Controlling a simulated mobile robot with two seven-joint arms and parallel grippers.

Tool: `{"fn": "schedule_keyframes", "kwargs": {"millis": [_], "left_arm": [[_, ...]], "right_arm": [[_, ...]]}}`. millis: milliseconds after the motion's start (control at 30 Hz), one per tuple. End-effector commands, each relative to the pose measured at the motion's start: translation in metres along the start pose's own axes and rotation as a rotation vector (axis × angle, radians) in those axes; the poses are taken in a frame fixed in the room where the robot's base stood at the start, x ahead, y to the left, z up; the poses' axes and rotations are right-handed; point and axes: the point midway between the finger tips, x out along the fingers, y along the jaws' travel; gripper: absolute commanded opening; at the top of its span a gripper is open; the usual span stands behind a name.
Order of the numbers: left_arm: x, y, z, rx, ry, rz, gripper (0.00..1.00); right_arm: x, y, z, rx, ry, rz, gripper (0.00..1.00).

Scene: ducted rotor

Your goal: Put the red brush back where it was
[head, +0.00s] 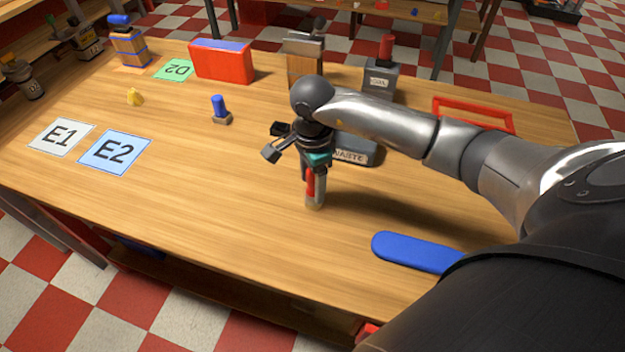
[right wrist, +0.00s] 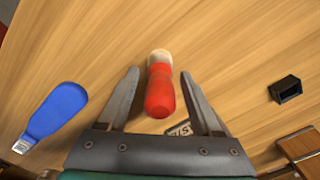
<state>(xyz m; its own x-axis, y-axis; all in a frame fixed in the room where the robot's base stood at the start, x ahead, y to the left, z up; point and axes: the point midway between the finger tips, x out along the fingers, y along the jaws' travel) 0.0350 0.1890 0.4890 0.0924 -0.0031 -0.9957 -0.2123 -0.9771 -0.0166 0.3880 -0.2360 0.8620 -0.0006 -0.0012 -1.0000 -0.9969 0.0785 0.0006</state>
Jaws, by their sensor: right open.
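The red brush (head: 311,186) has a red handle and a pale tip. It is on the wooden table (head: 200,190), seemingly upright with its pale end down. In the right wrist view the brush (right wrist: 160,92) lies between the spread fingers of my right gripper (right wrist: 159,75), with gaps on both sides. In the head view my right gripper (head: 300,168) is just above the brush and partly hides it. My left gripper is not in view.
A grey waste container (head: 358,151) stands close behind the brush. A small black box (head: 280,129) and a blue-handled piece (head: 220,110) stand left of it. Cards E1 (head: 60,136) and E2 (head: 114,151) lie at left. A blue paddle (head: 415,252) lies at front right.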

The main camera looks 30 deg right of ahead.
Motion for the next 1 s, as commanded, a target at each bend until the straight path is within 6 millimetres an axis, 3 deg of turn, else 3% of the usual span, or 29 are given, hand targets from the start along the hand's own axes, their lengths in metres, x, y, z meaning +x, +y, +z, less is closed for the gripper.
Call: {"fn": "schedule_keyframes", "kwargs": {"millis": [500,700,1000], "left_arm": [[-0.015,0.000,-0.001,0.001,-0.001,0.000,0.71],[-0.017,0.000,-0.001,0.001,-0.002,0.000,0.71],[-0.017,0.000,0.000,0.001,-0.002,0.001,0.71]], "right_arm": [[-0.101,-0.001,0.000,-0.001,0.000,-0.004,0.66],[-0.119,-0.001,0.000,0.001,-0.001,-0.001,0.66],[-0.122,0.000,0.000,0.000,-0.001,-0.001,0.66]]}}
